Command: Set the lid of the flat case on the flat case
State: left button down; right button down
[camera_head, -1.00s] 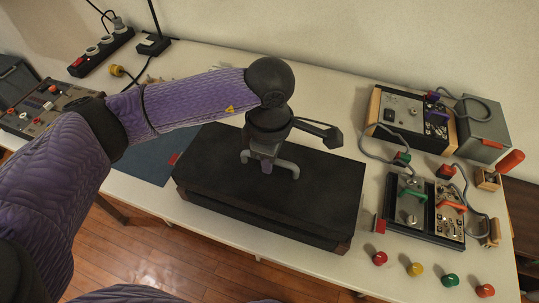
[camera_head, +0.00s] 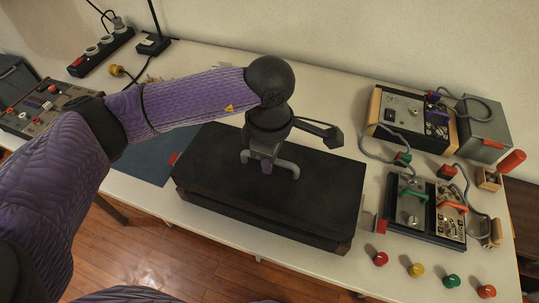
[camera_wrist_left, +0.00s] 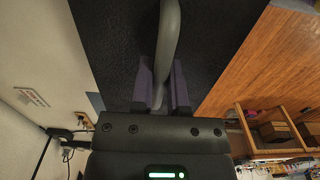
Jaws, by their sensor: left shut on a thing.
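The lid of the flat case (camera_head: 315,200) is a wide black slab with a grey bar handle (camera_head: 288,169) on top. My left gripper (camera_head: 265,163) is shut on this handle, and the wrist view shows the grey bar (camera_wrist_left: 168,45) between its two fingers (camera_wrist_left: 162,88). The flat case (camera_head: 255,221) is dark and lies on the table directly under the lid, showing only as a low band along the front. The lid looks level and roughly lined up with it. I cannot tell whether they touch all round. The case's inside is hidden. My right gripper is out of view.
A blue mat (camera_head: 145,155) lies left of the case. Control boxes with cables (camera_head: 410,120) and a switch panel (camera_head: 412,216) stand to the right. Several coloured knobs, one red (camera_head: 380,258), lie near the front right edge. A power strip (camera_head: 100,52) is at the back left.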

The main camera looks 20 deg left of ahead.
pick_arm(q)
jog(key=shift+f, duration=0.35)
jog(key=shift+f+b, duration=0.2)
jog(key=shift+b, duration=0.2)
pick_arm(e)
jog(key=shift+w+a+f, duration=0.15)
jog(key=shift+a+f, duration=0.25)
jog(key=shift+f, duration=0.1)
pick_arm(q)
jog(key=shift+f, duration=0.2)
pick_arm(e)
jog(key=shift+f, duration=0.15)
pick_arm(q)
jog(key=shift+f+b, duration=0.4)
jog(key=shift+b, duration=0.05)
jog(key=c, duration=0.5)
grip_release()
jog(key=shift+c, duration=0.2)
jog(key=shift+r, duration=0.1)
notch_tip(320, 180, up, 9)
jog(key=p, duration=0.3)
jog(key=shift+r, duration=0.4)
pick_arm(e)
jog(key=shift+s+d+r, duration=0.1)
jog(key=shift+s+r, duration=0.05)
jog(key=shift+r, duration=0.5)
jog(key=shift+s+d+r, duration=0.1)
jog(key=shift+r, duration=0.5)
